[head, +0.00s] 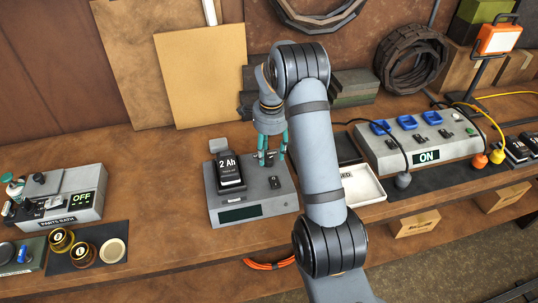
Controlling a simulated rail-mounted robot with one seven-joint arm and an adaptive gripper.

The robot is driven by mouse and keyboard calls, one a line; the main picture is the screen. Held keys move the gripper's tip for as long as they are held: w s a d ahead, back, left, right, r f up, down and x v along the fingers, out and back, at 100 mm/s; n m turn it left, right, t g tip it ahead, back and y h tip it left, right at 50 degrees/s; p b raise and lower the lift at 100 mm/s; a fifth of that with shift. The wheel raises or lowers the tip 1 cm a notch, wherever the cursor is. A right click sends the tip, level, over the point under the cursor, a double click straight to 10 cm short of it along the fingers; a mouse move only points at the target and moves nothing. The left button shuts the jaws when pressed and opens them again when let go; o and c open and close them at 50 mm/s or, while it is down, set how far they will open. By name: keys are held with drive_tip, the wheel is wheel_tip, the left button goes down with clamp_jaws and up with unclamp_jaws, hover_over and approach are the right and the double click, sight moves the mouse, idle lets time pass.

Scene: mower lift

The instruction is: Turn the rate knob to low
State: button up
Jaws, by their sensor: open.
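A grey box-shaped unit (262,209) stands on the wooden bench, with a dark, blank display (240,213) on its front. A black battery pack labelled "2 Ah" (229,170) sits upright on its left side. A small dark control (275,182) shows on the right of its top; I cannot tell for sure that it is the rate knob, nor read its setting. My gripper (272,160) points down over the right rear of the unit with its teal fingers apart. Small dark parts show between and behind the fingertips; contact cannot be told.
My arm hides the bench right of the unit and part of a white tray (366,190). A grey station reading "ON" (385,152) with blue sockets and cables stands further right. At left are a parts bath reading "OFF" (60,208) and small round containers (60,240). Boards lean behind.

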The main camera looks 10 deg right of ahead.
sight(268, 161)
drive_tip(key=shift+w+a+f, duration=0.1)
drive_tip(key=shift+f, duration=1.15)
drive_tip(key=shift+c, duration=1)
drive_tip(key=c, duration=0.9)
